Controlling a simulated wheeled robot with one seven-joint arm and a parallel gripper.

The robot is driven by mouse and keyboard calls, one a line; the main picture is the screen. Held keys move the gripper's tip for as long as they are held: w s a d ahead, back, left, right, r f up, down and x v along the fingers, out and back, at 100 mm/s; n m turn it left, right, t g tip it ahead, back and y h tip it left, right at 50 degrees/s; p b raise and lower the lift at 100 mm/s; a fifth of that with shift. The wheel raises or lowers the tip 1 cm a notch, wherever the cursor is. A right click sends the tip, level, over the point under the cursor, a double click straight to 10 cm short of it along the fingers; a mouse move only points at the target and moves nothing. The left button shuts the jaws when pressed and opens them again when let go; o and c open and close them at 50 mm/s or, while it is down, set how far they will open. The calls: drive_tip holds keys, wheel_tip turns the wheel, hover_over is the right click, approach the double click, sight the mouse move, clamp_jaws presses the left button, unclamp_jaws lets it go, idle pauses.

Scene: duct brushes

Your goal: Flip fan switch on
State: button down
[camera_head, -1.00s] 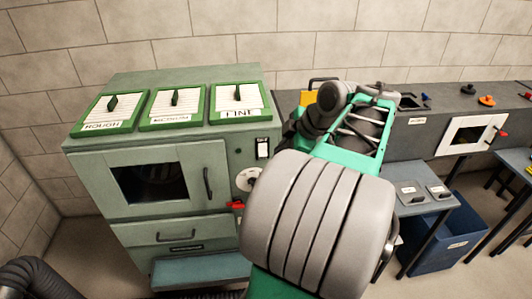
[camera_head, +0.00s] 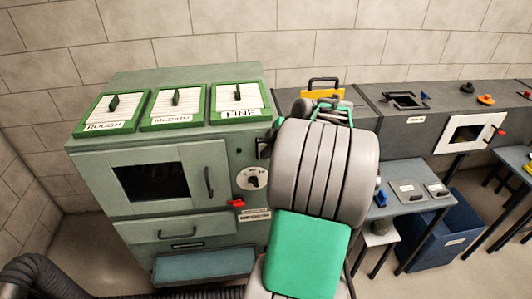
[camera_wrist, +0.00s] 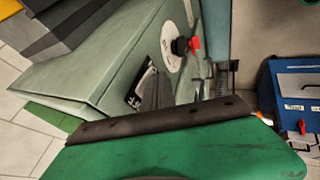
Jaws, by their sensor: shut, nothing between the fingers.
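The fan switch, a small black-and-white rocker plate (camera_wrist: 141,86), is on the front of the green-grey cabinet (camera_head: 190,133), right of the window door. In the head view only a dark edge of the switch (camera_head: 264,148) shows beside my arm. Its on or off position cannot be made out. My gripper (camera_wrist: 161,82) is shut and empty, its dark narrow fingers pointing at the cabinet front right beside the switch plate. Whether they touch it cannot be told. In the head view my arm hides the gripper.
A white dial (camera_head: 252,178) and a red lever (camera_head: 236,203) are below the switch. Three green-framed filters (camera_head: 175,107) lie on the cabinet top. A table with small parts (camera_head: 408,193) and a blue bin (camera_head: 450,240) stand at right.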

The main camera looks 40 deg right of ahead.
drive_tip(key=shift+w+d+r+b, duration=0.1)
drive_tip(key=shift+r+b, duration=0.4)
drive_tip(key=shift+r, duration=0.3)
idle(0.4)
drive_tip(key=s+a+r+b, duration=0.1)
drive_tip(key=s+a+r, duration=0.1)
drive_tip(key=s+r, duration=0.6)
drive_tip(key=shift+s+r+b, duration=0.25)
drive_tip(key=shift+s+b, duration=0.15)
drive_tip(key=shift+s, duration=0.15)
drive_tip(key=shift+d, duration=0.1)
